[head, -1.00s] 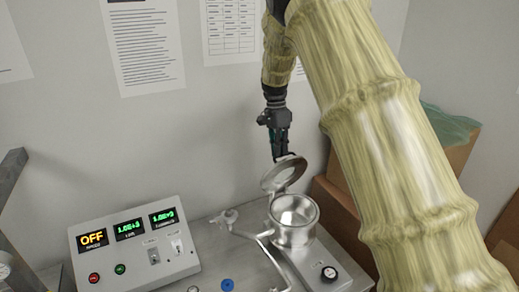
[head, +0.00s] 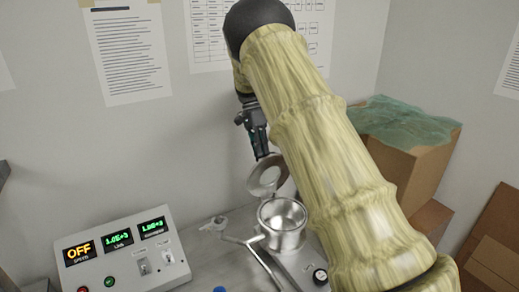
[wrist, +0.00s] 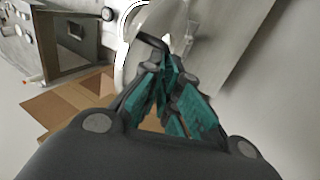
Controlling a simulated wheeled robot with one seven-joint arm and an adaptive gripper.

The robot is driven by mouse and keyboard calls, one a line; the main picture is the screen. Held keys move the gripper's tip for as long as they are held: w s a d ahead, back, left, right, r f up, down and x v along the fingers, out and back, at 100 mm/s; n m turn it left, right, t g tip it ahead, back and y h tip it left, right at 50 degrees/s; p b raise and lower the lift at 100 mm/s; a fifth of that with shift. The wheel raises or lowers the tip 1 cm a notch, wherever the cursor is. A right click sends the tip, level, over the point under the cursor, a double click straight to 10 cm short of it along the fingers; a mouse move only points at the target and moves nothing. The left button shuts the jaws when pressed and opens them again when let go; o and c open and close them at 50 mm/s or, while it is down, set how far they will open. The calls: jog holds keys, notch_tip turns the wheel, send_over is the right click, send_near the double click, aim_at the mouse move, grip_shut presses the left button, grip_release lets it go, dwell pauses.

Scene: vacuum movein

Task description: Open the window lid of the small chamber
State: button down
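The small chamber (head: 284,238) is a round metal pot with an open top, on the bench in the head view. Its window lid (head: 255,183) is a metal ring around a round pane, swung up and tilted behind the opening. My gripper (head: 262,155) points down at the lid's upper edge. Whether the tips touch the lid is unclear. In the wrist view, the teal-padded fingers (wrist: 172,70) converge at their tips with nothing clearly between them. A thin dark bar (wrist: 150,41) and the pale lid rim lie just beyond the tips.
A control box (head: 125,250) with lit displays stands left of the chamber. Cardboard boxes (head: 405,175) stand at the right. The wall is close behind.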

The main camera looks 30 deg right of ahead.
jog(key=c, duration=1.5)
grip_release()
jog(key=shift+s+a+f, duration=0.15)
jog(key=shift+f, duration=0.45)
jog(key=shift+s+a+f, duration=0.1)
jog(key=shift+f, duration=0.5)
jog(key=shift+c, duration=0.2)
jog(key=o, duration=0.3)
jog(key=shift+w+d, duration=0.1)
jog(key=shift+w, duration=0.1)
jog(key=shift+r, duration=0.1)
jog(key=shift+c, duration=0.6)
jog(key=shift+r, duration=0.1)
jog(key=shift+w+r, duration=0.15)
jog(key=shift+r, duration=0.05)
jog(key=shift+c, duration=0.7)
jog(key=v, duration=0.7)
jog(key=shift+d+r, duration=0.15)
jog(key=shift+r, duration=0.05)
jog(key=shift+c, duration=0.2)
jog(key=shift+w, duration=0.2)
jog(key=shift+s+r, duration=0.1)
jog(key=shift+s, duration=0.05)
